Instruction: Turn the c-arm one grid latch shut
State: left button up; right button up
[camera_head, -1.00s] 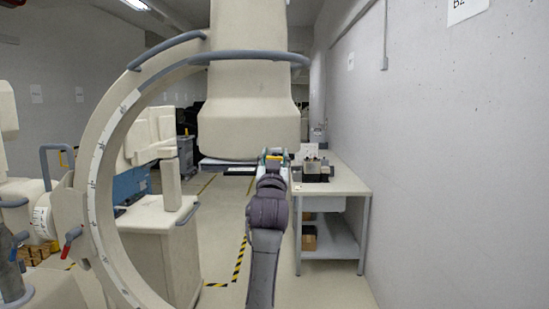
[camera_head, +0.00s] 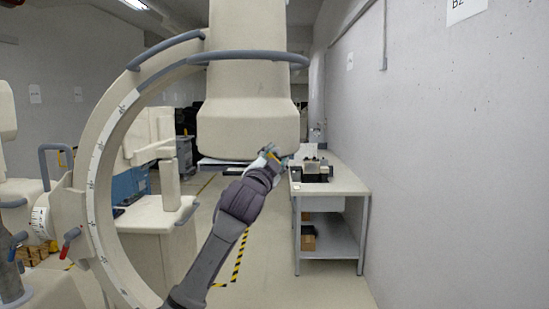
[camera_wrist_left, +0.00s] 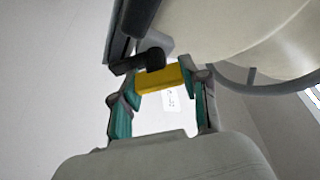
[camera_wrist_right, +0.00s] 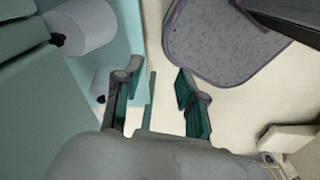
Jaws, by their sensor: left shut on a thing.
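The C-arm (camera_head: 100,165) stands at the left, with its large cream detector housing (camera_head: 248,125) hanging at the centre of the head view. A dark grid plate (camera_head: 222,163) sits under the housing. The yellow latch (camera_wrist_left: 160,79) shows in the left wrist view, beside a black bracket (camera_wrist_left: 150,60) at the housing's underside edge. My left gripper (camera_head: 273,156) reaches up to that edge and is shut on the yellow latch, which lies between its teal fingers (camera_wrist_left: 158,85). My right gripper (camera_wrist_right: 160,98) is open and empty, with its fingers apart; it is outside the head view.
A grey table (camera_head: 345,181) with dark items stands behind, at the right along the wall. A cream cabinet (camera_head: 150,218) stands inside the C-arm's curve. Yellow-black floor tape (camera_head: 238,262) runs across the floor. The floor at front right is clear.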

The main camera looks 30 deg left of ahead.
pick_arm(q)
jog(key=m, duration=0.2)
jog(key=m+g+h, duration=0.1)
jog(key=m, duration=0.2)
jog(key=shift+a+r+h, duration=0.1)
jog(key=shift+r+h, duration=0.05)
jog(key=shift+h, duration=0.15)
jog(key=shift+m+g+h, duration=0.5)
jog(key=shift+m+g, duration=0.1)
jog(key=shift+m, duration=1.4)
jog(key=o, duration=0.9)
jog(key=shift+o, duration=1.3)
jog(key=shift+w, duration=0.1)
jog(key=shift+f, duration=0.3)
